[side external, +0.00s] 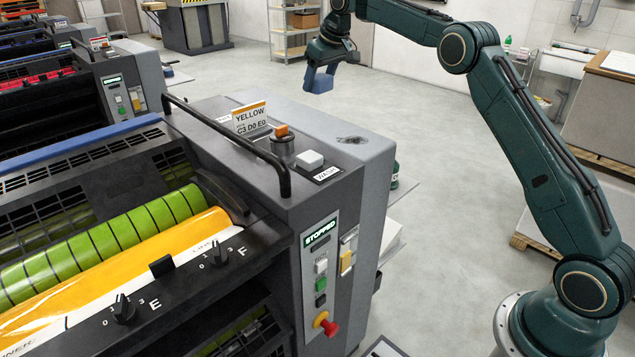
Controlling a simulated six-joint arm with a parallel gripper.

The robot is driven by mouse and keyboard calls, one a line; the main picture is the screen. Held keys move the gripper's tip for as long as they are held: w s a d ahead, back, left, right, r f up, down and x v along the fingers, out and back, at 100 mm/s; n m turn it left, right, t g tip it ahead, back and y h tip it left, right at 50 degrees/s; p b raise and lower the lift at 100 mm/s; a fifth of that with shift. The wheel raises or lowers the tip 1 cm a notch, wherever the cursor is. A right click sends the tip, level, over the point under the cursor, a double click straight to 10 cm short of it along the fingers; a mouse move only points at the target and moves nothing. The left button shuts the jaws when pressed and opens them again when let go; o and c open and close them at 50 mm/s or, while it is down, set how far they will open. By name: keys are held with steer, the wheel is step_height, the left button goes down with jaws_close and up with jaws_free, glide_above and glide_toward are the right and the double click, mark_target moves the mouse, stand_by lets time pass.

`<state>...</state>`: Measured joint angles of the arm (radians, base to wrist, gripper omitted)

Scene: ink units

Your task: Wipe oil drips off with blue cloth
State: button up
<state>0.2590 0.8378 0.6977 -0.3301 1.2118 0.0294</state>
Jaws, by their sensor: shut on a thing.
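My gripper (324,62) is in the upper middle of the side external view, pointing down. It is shut on a folded blue cloth (319,81), which hangs below its fingers in the air. A dark, wet-looking patch, seemingly the oil drips (352,139), lies on the flat grey top of the press's side housing (376,150). In the picture the cloth is above and a little left of this patch, apart from it. Its exact height cannot be told.
On the housing stand a YELLOW sign (249,117), an orange-capped knob (282,143), a white WASH button (309,160) and a raised black handrail (235,133). Open ink rollers (105,240) lie to the left. A red stop button (327,324) sticks out in front.

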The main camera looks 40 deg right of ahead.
steer(key=shift+o, duration=1.1)
steer(key=shift+c, duration=0.8)
steer(key=shift+s+a, duration=0.15)
steer(key=shift+s, duration=0.05)
steer(key=shift+s+a, duration=0.3)
steer(key=shift+s, duration=0.45)
steer(key=s+a+f, duration=0.2)
steer(key=s, duration=0.8)
steer(key=shift+a, duration=0.3)
